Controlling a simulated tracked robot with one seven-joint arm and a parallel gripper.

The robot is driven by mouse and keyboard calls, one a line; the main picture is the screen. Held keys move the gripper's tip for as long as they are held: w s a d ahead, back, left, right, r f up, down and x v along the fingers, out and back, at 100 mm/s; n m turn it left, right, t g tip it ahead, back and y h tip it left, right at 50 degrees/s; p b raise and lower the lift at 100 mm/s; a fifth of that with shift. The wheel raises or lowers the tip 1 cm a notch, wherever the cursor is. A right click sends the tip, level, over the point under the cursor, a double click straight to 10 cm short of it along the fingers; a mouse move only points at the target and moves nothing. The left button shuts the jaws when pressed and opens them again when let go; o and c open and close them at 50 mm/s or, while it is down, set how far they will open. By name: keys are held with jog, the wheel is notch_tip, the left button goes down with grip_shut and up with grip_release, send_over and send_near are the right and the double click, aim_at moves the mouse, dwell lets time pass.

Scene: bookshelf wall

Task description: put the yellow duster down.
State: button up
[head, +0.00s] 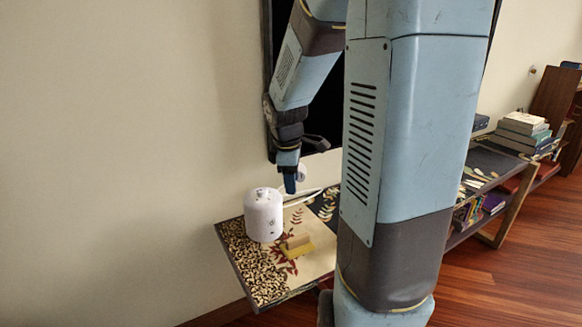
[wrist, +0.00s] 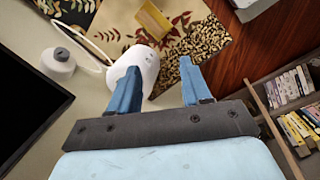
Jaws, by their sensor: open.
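The yellow duster (head: 298,250), a small block with a tan upper part, lies on the patterned top of a low table (head: 276,288). It is just right of a white cylindrical appliance (head: 263,216). In the wrist view the duster (wrist: 153,20) lies beyond my fingertips, apart from them. My gripper (head: 289,184) is above the table, higher than the duster and behind it. In the wrist view my gripper (wrist: 160,66) has its two blue fingers spread. No held thing shows between them.
The appliance also shows in the wrist view (wrist: 147,60), close by my left finger. A white cable (wrist: 82,42) and a small round white object (wrist: 58,65) are near the wall. A dark screen (wrist: 25,110) is at left. Book stacks (head: 523,130) stand at right.

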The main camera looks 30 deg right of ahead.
jog(key=s+a+r+m+t, duration=0.2)
jog(key=s+a+r+m, duration=0.3)
jog(key=s+r, duration=0.2)
jog(key=shift+v, duration=0.9)
jog(key=s+a+r+m, duration=0.1)
jog(key=s+m, duration=0.1)
jog(key=s, duration=0.1)
jog(key=s+a+r+m+t+y, duration=0.1)
jog(key=s+r+m, duration=0.1)
jog(key=s, duration=0.1)
jog(key=s+a+r+m+t, duration=0.1)
jog(key=s+a+r, duration=0.1)
jog(key=s, duration=0.1)
jog(key=shift+s+r+m+y, duration=0.1)
jog(key=shift+s+m+y, duration=0.1)
jog(key=shift+m+y, duration=0.15)
jog(key=shift+c, duration=0.2)
jog(key=shift+s, duration=0.15)
jog(key=shift+c, duration=0.3)
